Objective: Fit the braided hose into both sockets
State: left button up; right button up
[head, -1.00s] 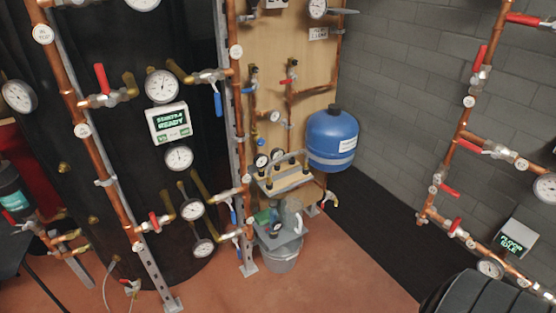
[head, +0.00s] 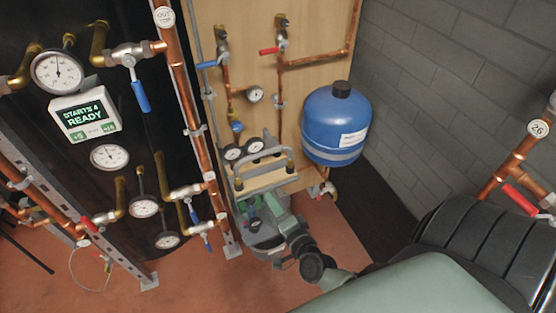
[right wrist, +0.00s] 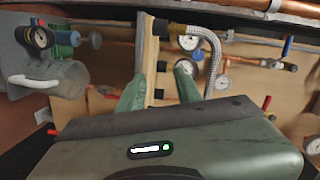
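The braided hose (right wrist: 213,48) is silver and curved in the right wrist view. Its upper end has a brass fitting beside a black fitting (right wrist: 160,27) on a pale board (right wrist: 148,48); I cannot tell whether it is seated. Its other end runs down behind my gripper and is hidden. My left gripper is out of view.
A blue tank (head: 332,125) hangs right of the shelf. A grey bucket (right wrist: 60,80) with a green pump (right wrist: 62,40) is close to the left finger. Copper pipes (head: 180,80), valves and gauges crowd the left. Bare floor (head: 225,285) is in front.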

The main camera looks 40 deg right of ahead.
aim_at(265, 155)
notch_tip(265, 155, up, 8)
jog(key=w+d+m+t+h, duration=0.1)
jog(key=d+m+t, duration=0.1)
jog(key=d+m, duration=0.15)
jog(key=shift+w+d+r, duration=0.1)
jog(key=shift+w+d, duration=0.15)
jog(key=shift+w, duration=1.45)
jog(key=shift+w+d+r, duration=0.1)
jog(key=shift+w+d, duration=0.15)
jog(key=shift+w, duration=1.45)
jog(key=shift+w+d+r, duration=0.1)
jog(key=shift+w+d, duration=0.15)
jog(key=shift+w, duration=1.45)
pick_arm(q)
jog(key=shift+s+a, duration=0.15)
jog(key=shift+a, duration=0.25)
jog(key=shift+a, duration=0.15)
pick_arm(e)
grip_shut()
jog(key=shift+m, duration=0.25)
